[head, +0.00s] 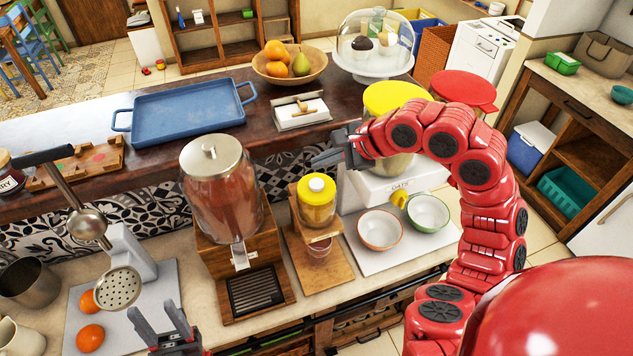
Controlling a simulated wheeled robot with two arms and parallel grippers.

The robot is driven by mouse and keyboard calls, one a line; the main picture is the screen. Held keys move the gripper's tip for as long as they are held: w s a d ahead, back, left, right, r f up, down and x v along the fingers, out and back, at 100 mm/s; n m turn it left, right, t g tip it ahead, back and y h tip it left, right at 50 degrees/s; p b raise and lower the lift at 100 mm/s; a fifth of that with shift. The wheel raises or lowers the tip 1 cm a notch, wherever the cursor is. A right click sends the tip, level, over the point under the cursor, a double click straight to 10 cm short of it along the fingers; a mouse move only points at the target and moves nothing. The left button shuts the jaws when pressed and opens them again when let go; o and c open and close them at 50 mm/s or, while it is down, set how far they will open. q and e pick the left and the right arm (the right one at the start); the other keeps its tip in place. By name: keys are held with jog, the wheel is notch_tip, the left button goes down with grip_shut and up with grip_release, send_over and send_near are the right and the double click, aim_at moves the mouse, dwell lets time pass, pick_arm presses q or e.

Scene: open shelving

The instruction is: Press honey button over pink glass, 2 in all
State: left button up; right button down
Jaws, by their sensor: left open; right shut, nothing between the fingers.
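The honey dispenser (317,213) is a small amber jar with a yellow lid on a wooden stand, at the middle of the counter. A pale round button (316,185) sits on top of its lid. A small pinkish glass (320,250) stands under the jar on the wooden base, partly hidden by the stand. My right gripper (322,160) is shut and empty, just above the honey lid in the picture and apart from the button; its exact height is hard to judge. My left gripper (162,325) is open and empty at the bottom edge, low and left of the dispensers.
A large red-brown drink dispenser (222,190) stands close left of the honey. Two bowls (380,230) (428,213) and a yellow-lidded oats dispenser (395,98) are to the right, partly behind my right arm. A blue tray (190,111) lies on the raised ledge behind.

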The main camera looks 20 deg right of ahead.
aim_at(314, 181)
jog(key=shift+f+b, duration=1.55)
jog(key=shift+b, duration=0.1)
jog(key=shift+r, duration=0.15)
dwell(0.5)
jog(key=shift+f+b, duration=0.45)
jog(key=shift+b, duration=0.5)
jog(key=shift+f+b, duration=0.65)
jog(key=shift+b, duration=0.25)
dwell(0.5)
jog(key=shift+r, duration=1.05)
